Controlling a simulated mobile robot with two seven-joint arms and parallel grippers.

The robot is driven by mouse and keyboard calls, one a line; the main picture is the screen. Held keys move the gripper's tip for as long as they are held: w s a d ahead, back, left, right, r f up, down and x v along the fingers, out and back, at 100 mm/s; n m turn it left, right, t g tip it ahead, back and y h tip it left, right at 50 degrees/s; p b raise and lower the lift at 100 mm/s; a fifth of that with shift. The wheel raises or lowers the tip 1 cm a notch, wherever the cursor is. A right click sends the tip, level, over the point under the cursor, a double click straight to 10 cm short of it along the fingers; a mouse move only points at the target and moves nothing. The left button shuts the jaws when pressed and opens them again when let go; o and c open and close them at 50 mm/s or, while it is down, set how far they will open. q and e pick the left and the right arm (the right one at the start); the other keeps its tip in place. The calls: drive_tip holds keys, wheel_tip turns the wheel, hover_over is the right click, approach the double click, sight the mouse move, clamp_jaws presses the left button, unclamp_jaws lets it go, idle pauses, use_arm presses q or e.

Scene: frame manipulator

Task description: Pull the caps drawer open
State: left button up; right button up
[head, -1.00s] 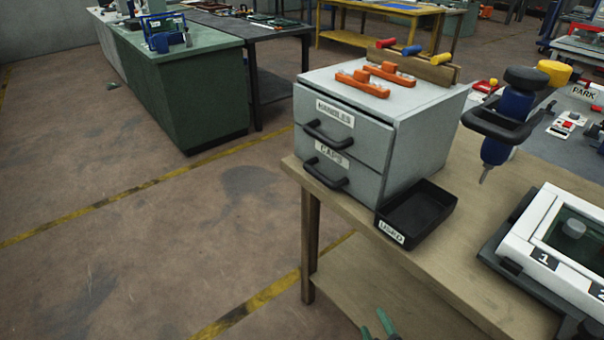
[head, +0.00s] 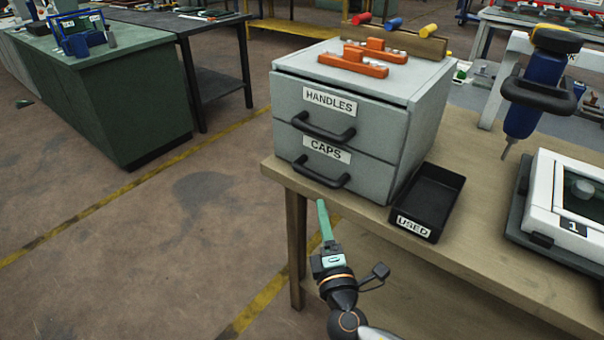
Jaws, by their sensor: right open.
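The caps drawer (head: 286,160) is the lower drawer of a grey cabinet on the wooden bench. It has a CAPS label and a black bar handle (head: 321,178), and it looks shut. My right gripper (head: 322,212) is in front of and below the caps handle, beyond the bench's front edge. Its green fingers point up towards the handle and appear apart from it. They overlap in this view, and nothing shows between them. My left gripper is out of view.
A black USED tray (head: 440,192) stands right of the cabinet. A blue screwdriver tool (head: 522,110) hangs above the bench, and a white framed device (head: 545,200) sits at the right. Orange handles (head: 366,62) lie on the cabinet.

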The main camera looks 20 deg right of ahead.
sight(314, 172)
drive_tip(key=w, duration=0.4)
drive_tip(key=w+d+r, duration=0.1)
drive_tip(key=w, duration=0.7)
drive_tip(key=shift+w+d+r+p, duration=0.1)
drive_tip(key=shift+d+r+p, duration=0.1)
drive_tip(key=shift+r+p, duration=0.2)
clamp_jaws()
idle(0.8)
